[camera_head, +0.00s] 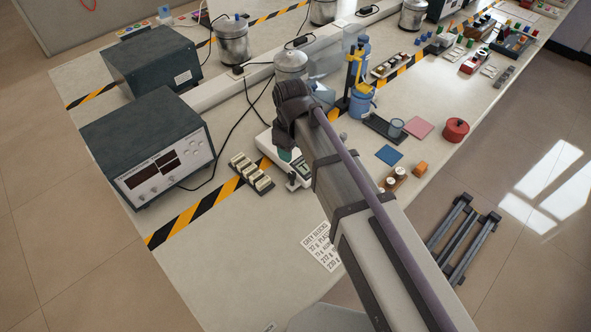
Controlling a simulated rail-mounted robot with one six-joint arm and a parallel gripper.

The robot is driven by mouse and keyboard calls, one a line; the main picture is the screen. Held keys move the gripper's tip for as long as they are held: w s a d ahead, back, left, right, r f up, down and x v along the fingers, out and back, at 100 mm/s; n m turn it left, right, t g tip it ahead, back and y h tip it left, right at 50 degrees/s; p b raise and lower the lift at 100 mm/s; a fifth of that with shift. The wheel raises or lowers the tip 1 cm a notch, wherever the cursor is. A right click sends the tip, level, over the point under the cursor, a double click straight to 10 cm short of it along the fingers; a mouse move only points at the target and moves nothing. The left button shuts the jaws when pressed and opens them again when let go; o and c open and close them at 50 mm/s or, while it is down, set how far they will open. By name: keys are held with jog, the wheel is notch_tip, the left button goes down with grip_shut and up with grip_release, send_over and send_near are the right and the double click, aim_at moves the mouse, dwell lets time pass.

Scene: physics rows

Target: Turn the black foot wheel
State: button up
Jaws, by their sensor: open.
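A white bench balance (300,169) with a small display stands on the bench near the picture's middle, partly hidden by my arm. A small black wheel-like part (292,181) shows at its front corner; it looks like the foot wheel, but it is too small to be sure. My gripper (285,154) is at the end of my dark wrist, pointing down over the balance, just above and behind the black part in the picture. It is open, with nothing seen in it. Its fingertips are mostly hidden, and I cannot tell whether they touch anything.
A row of small blocks (251,172) and a grey instrument box (150,146) stand left of the balance. A metal pot (291,64) and a blue bottle (361,103) stand behind. A printed sheet (321,246) lies in front; the bench's front left is clear.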

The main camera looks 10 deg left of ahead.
aim_at(292, 174)
notch_tip(292, 174, down, 11)
jog(key=b, duration=1.1)
jog(key=shift+f, duration=0.1)
jog(key=c, duration=0.9)
